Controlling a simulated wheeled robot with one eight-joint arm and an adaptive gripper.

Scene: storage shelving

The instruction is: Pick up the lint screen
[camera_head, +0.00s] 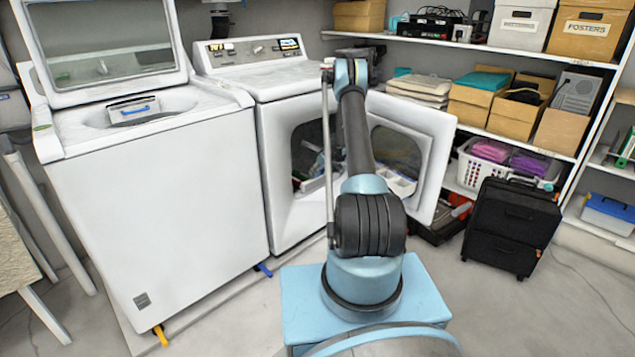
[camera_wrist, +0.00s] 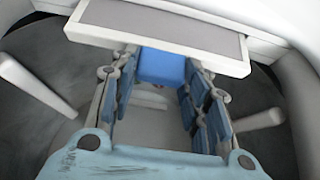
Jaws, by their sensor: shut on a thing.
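The lint screen (camera_wrist: 200,38) is at the top of the wrist view, a flat grey panel in a white frame with a blue handle (camera_wrist: 162,66). My gripper (camera_wrist: 162,78) has its two fingers on either side of the blue handle and is shut on it. In the head view, my gripper cannot be made out behind my arm. A similar grey panel with a blue handle (camera_head: 133,110) shows at the open top of the left washer.
In the wrist view, white fins and a dark round interior surround my gripper. The dryer (camera_head: 283,210) has its front door (camera_head: 437,150) open. Shelves with boxes stand at the back right. A black suitcase (camera_head: 510,222) stands on the floor beside open floor.

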